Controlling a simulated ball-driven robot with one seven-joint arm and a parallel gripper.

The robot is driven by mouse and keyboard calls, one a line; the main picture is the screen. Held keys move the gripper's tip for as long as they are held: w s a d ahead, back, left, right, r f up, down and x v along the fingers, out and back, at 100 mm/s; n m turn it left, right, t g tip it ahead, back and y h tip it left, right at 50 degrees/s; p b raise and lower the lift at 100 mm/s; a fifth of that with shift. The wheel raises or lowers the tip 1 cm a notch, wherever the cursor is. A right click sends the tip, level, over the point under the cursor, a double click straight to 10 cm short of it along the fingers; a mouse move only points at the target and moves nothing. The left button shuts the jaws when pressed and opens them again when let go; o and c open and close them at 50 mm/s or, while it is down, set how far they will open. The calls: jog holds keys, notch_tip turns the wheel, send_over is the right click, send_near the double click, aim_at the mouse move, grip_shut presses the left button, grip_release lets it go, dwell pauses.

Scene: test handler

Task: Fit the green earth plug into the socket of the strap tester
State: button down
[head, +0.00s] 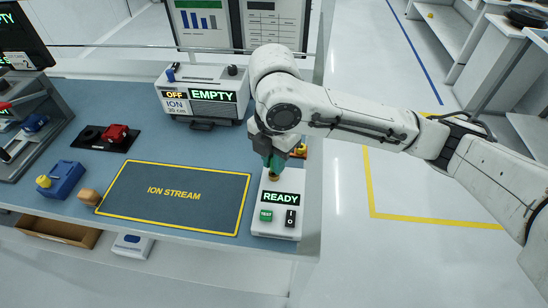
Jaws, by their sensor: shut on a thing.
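The strap tester (276,212) is a white box at the right end of the blue bench, with a lit READY display, a green TEST button and a black switch. My gripper (272,160) points down over its back part and is shut on the green earth plug (277,163). A brass-coloured part (273,176) shows just below the green, at the tester's top. The socket itself is hidden there, and I cannot tell whether the plug is in it or just above it.
An ioniser box (205,95) reading OFF and EMPTY stands behind. A dark ION STREAM mat (174,197) lies left of the tester. A blue block (61,180), a tan knob (89,196) and a red item (115,133) are farther left. The bench's right edge is close.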

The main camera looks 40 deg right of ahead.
jog(key=shift+f+b, duration=0.55)
jog(key=shift+f, duration=0.2)
jog(key=c, duration=1)
grip_release()
jog(key=shift+o, duration=0.2)
jog(key=shift+r, duration=0.1)
notch_tip(320, 180, up, 11)
jog(key=shift+f+p, duration=0.1)
jog(key=shift+p, duration=0.35)
